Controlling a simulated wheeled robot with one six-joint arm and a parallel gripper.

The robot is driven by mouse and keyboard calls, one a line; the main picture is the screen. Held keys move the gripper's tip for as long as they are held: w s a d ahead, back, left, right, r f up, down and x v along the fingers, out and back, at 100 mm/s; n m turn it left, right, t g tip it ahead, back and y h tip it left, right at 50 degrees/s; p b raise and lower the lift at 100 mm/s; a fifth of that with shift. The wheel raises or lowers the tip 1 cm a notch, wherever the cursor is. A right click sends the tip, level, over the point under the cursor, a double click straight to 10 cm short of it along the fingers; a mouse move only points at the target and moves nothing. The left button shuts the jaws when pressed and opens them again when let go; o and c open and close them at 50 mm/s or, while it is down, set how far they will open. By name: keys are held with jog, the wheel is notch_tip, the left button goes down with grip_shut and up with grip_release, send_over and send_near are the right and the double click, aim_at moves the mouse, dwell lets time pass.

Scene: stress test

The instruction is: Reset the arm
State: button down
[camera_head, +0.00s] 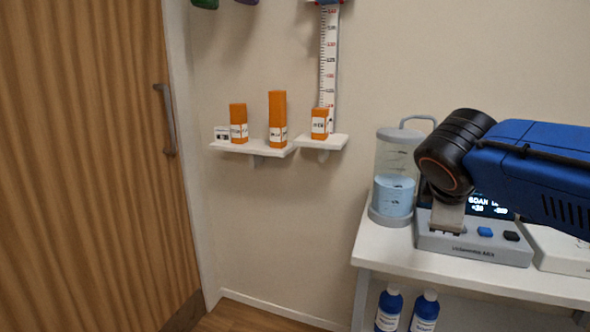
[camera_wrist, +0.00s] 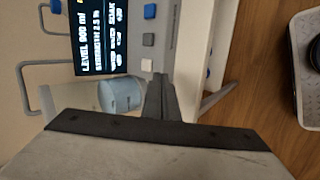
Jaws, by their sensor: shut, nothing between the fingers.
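My gripper (camera_head: 437,231) hangs below the black wrist joint of my blue arm at the right of the head view. It is in front of a grey device (camera_head: 470,243) with a lit display. In the wrist view my gripper (camera_wrist: 158,80) shows its dark fingers closed together, with nothing between them. The device's display (camera_wrist: 101,35) reads "LEVEL 900 ml" there, turned on its side. My arm hides part of the device in the head view.
A clear jug (camera_head: 393,195) with blue liquid stands left of the device on a white table (camera_head: 400,262). Blue bottles (camera_head: 389,308) stand beneath. A wooden door (camera_head: 80,170) is at left. Bare wall lies between shelf and table.

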jog(key=s+a+f+m+g+y, duration=0.1)
jog(key=s+f+m+y, duration=0.3)
jog(key=s+f+m, duration=0.8)
notch_tip(320, 180, down, 6)
jog(key=s+g, duration=0.1)
jog(key=s, duration=0.2)
jog(key=shift+a+y, duration=0.2)
jog(key=shift+y, duration=0.1)
jog(key=shift+r, duration=0.1)
dwell(0.4)
